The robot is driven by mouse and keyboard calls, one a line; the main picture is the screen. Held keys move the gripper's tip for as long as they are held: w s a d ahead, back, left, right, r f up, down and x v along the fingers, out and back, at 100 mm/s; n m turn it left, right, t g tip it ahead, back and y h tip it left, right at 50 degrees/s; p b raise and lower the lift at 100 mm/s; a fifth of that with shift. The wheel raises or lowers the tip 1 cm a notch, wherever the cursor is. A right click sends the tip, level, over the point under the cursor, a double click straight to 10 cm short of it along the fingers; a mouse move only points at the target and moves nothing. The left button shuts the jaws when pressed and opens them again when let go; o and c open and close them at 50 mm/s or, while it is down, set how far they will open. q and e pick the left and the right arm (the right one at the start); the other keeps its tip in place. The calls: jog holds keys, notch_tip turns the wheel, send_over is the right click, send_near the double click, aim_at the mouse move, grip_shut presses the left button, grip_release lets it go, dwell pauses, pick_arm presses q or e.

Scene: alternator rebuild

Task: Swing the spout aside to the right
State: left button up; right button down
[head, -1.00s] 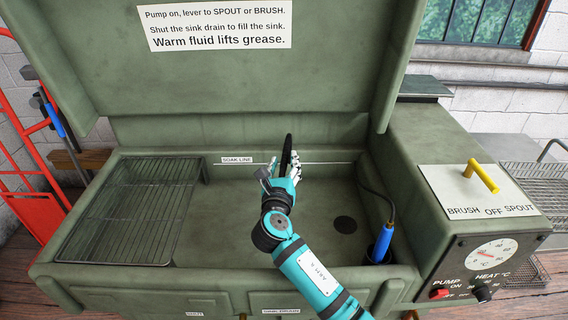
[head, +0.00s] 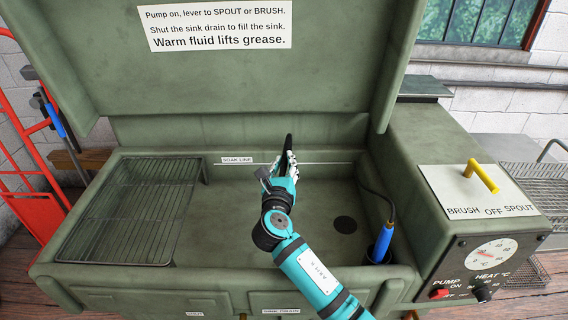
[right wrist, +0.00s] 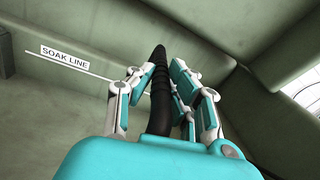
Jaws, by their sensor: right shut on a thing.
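The spout (head: 289,143) is a black ribbed hose, standing up from behind my right gripper at the back of the sink. It also shows in the right wrist view (right wrist: 159,90), running up between the fingers. My right gripper (head: 285,170) is shut on the spout, its arm reaching in from the bottom right. In the right wrist view my right gripper's fingers (right wrist: 165,88) lie on both sides of the hose. The spout's base is hidden behind my gripper. My left gripper is not in view.
The green sink (head: 310,220) has a wire rack (head: 130,210) at left and a dark drain (head: 345,224). A blue-handled brush (head: 383,243) stands at the right on a black hose. The open lid (head: 250,80) rises behind. A yellow lever (head: 484,178) sits on the right panel.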

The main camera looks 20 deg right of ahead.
jog(key=shift+d+r+p, duration=0.15)
jog(key=shift+d+p, duration=0.05)
jog(key=shift+p, duration=0.2)
jog(key=d+n+y+p, duration=0.1)
jog(key=y+p, duration=0.1)
jog(key=d+n+t+y+p, duration=0.1)
jog(key=d+n+y+p, duration=0.1)
jog(key=s+d+n+y+p, duration=0.1)
jog(key=d+y+p, duration=0.1)
jog(key=shift+s+d+y, duration=0.1)
jog(key=shift+d+y, duration=0.05)
jog(key=shift+y, duration=0.15)
jog(key=c, duration=1.3)
grip_release()
jog(key=s, duration=1.2)
jog(key=shift+a+f, duration=0.2)
jog(key=shift+w, duration=0.1)
